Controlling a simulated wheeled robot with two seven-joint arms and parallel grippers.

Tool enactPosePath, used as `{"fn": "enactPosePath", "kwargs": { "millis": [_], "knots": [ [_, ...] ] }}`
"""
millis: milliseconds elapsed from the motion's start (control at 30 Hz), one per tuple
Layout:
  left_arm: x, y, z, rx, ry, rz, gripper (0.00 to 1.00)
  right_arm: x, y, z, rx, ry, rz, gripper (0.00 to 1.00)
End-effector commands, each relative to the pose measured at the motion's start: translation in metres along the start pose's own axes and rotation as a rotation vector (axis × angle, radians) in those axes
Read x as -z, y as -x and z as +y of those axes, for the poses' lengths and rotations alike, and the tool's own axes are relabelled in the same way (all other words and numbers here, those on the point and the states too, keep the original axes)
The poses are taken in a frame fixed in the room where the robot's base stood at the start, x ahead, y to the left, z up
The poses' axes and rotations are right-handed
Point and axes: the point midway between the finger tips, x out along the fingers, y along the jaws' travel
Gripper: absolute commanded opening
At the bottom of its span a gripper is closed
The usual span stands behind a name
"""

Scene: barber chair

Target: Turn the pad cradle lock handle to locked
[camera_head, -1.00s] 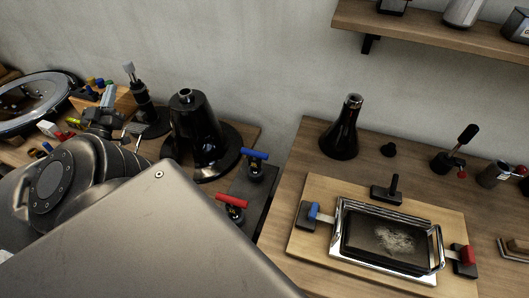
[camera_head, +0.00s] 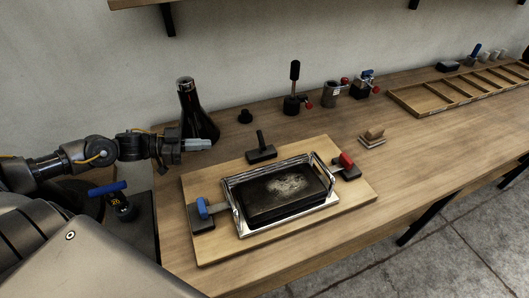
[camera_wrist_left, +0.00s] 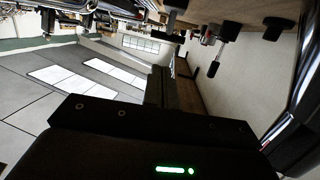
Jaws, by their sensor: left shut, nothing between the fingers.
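The pad cradle is a chrome frame (camera_head: 234,209) around a dark pad (camera_head: 270,196), on a light wooden board (camera_head: 300,240). A blue-handled clamp (camera_head: 203,208) is at its left end and a red-handled clamp (camera_head: 346,162) at its right end. I cannot tell which is the lock handle. My left gripper (camera_head: 200,144) is shut and empty, above the table left of the black handle and apart from it. Its fingers show in the left wrist view (camera_wrist_left: 161,84). My right gripper is not in view.
A black cone-shaped bottle (camera_head: 194,112) stands just behind my left gripper. The table's right front is clear.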

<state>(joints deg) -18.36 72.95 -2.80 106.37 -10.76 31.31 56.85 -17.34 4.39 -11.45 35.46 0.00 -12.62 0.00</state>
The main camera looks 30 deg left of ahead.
Motion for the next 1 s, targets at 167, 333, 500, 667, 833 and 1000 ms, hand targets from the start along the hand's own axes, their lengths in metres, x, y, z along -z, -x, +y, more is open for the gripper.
{"fn": "enactPosePath", "kwargs": {
  "millis": [167, 333, 500, 667, 833, 1000],
  "knots": [
    [-0.004, -0.001, 0.004, -0.024, -0.003, -0.024, 0.0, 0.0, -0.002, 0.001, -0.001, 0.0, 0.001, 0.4],
    [-0.003, -0.008, 0.003, -0.021, -0.003, -0.02, 0.0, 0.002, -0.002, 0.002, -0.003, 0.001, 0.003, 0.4],
    [-0.003, -0.026, 0.003, -0.023, -0.005, -0.017, 0.0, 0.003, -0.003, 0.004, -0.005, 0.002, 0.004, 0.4],
    [-0.001, -0.051, 0.003, -0.023, -0.004, -0.014, 0.0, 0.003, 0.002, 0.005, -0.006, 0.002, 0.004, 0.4],
    [0.0, -0.085, 0.004, -0.024, -0.003, -0.015, 0.0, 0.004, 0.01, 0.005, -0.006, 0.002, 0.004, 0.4],
    [-0.001, -0.115, 0.005, -0.023, -0.001, -0.017, 0.0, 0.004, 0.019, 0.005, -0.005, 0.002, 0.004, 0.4]
  ]
}}
